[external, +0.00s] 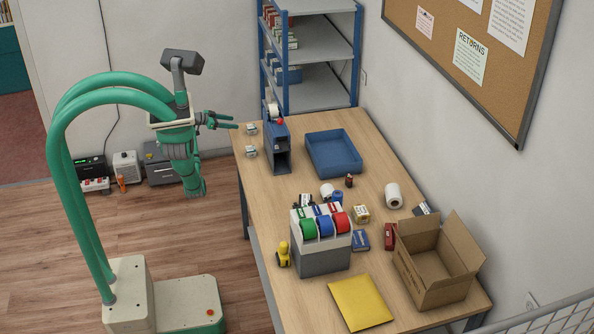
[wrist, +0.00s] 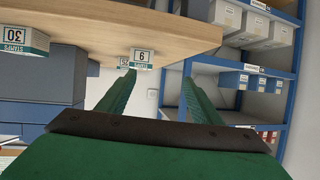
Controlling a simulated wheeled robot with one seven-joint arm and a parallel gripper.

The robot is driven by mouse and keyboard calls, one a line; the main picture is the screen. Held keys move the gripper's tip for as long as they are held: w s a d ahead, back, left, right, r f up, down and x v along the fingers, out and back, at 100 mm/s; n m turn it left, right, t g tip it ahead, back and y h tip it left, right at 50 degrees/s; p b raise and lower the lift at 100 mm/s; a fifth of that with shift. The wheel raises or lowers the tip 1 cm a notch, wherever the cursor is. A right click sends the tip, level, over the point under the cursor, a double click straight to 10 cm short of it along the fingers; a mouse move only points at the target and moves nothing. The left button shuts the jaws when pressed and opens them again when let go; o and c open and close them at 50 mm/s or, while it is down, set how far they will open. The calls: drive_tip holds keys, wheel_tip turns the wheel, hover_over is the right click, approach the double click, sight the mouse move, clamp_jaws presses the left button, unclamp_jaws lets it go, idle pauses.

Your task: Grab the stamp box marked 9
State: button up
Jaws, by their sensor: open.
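In the wrist view, which looks upside down, a small white-and-teal stamp box with a single digit that I take as 9 (wrist: 141,57) stands at the table edge, just beyond and slightly left of my gripper (wrist: 158,79). Another small box (wrist: 124,63) is partly hidden behind the single-digit one. In the external view, my gripper (external: 236,121) is open and empty at the table's left edge, close to the farther small box (external: 251,129). A nearer small box (external: 250,151) sits beside it.
A blue-grey stand (external: 277,150) is right behind the small boxes, with a blue tray (external: 333,172) beyond it. Blue shelving (external: 322,88) stands at the back. A tape dispenser (external: 322,258), a yellow envelope (external: 360,302) and an open carton (external: 437,270) fill the near table.

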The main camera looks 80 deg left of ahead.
sight(249, 127)
drive_tip(key=shift+w+d+r+m+h, duration=0.15)
drive_tip(key=shift+w+d+m+h, duration=0.1)
drive_tip(key=shift+w+d+h, duration=0.25)
drive_tip(key=shift+w+d+r+m+h, duration=0.15)
drive_tip(key=shift+w+d+m+h, duration=0.15)
drive_tip(key=shift+d, duration=0.25)
drive_tip(key=x, duration=0.4)
drive_tip(key=shift+w+d, duration=0.1)
drive_tip(key=shift+w, duration=0.15)
drive_tip(key=shift+d+x, duration=0.15)
drive_tip(key=shift+x, duration=1.35)
drive_tip(key=shift+d+x, duration=0.15)
drive_tip(key=shift+x, duration=1.3)
drive_tip(key=shift+f, duration=0.1)
drive_tip(key=c, duration=1.2)
